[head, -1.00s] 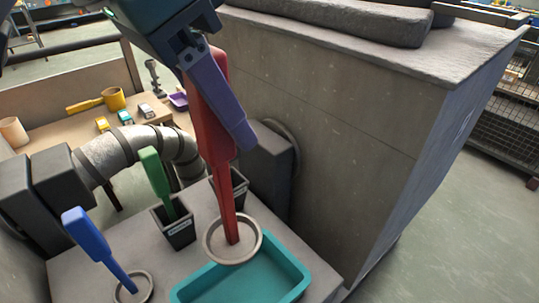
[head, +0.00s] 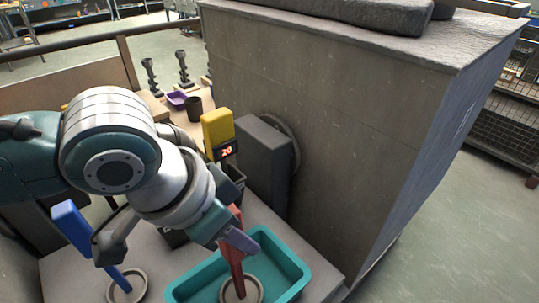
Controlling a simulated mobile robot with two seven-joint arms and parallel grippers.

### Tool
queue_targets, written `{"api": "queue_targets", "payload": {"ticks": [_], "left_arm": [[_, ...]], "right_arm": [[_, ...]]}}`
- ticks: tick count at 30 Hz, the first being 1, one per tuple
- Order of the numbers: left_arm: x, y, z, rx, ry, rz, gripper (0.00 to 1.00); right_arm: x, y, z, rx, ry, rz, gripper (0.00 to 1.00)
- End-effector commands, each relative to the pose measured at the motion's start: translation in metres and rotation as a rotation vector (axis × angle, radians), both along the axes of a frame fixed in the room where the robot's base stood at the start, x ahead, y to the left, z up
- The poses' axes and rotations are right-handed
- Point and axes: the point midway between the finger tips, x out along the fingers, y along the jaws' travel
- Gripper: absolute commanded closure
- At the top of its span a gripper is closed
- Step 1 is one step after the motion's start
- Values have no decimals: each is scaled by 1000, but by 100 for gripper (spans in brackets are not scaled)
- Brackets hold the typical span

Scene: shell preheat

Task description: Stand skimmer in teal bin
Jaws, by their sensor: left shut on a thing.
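The red skimmer (head: 236,268) has a long red handle and a grey ring (head: 241,290) at its lower end. It stands roughly upright, with the ring down inside the teal bin (head: 292,262). I cannot tell whether the ring touches the bin floor. My left gripper (head: 236,238) is shut on the upper handle, and its purple finger shows there. My left arm hides much of the handle's top. The bin's near edge is cut off by the frame. My right gripper is not in view.
A blue-handled tool (head: 90,245) stands with its ring (head: 128,287) left of the bin. A yellow device (head: 218,130) reading 20 stands behind my gripper. A big grey block (head: 340,120) rises at the right. A bench (head: 187,122) with small items lies behind.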

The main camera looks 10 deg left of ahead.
Motion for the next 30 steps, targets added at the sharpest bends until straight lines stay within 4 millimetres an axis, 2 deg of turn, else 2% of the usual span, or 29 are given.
{"api": "queue_targets", "payload": {"ticks": [13, 14, 15, 21, 30], "left_arm": [[0, 0, -9, -2, -1, 1, 100], [0, 0, -9, 0, 0, 1, 63], [0, 0, -9, -1, -1, 1, 58], [0, 0, -9, -1, -1, 1, 36], [0, 0, -5, -1, -2, 0, 35]], "right_arm": [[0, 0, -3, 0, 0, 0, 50], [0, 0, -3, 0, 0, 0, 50], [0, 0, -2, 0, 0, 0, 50], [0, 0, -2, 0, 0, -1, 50], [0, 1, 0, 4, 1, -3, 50]]}}
